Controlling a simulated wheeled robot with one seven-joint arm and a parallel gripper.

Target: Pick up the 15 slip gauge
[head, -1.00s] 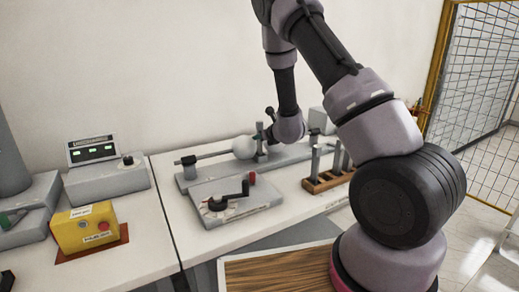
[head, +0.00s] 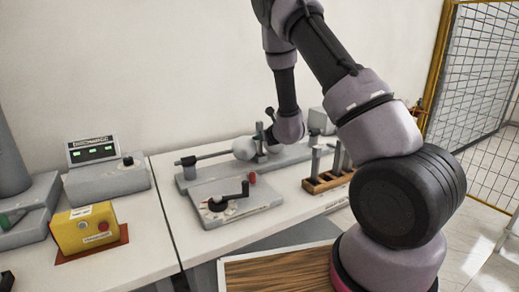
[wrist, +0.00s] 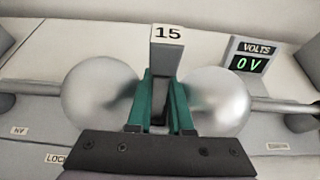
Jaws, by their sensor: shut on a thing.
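The grey slip gauge marked "15" (wrist: 166,36) stands between the two polished spheres in the wrist view. My gripper (wrist: 161,92) has green fingers shut on its sides. The left sphere (wrist: 100,92) and right sphere (wrist: 213,101) lie close on either side of the fingers. Whether the gauge touches the spheres is hidden by the fingers. In the head view, one sphere (head: 244,148) shows left of my gripper (head: 263,137), and my arm covers part of the sphere gap stand.
A wooden rack (head: 325,181) with upright grey gauges stands to the right. A crank unit (head: 236,203) sits in front of the spheres. A voltage display (wrist: 249,62) reads 0 V.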

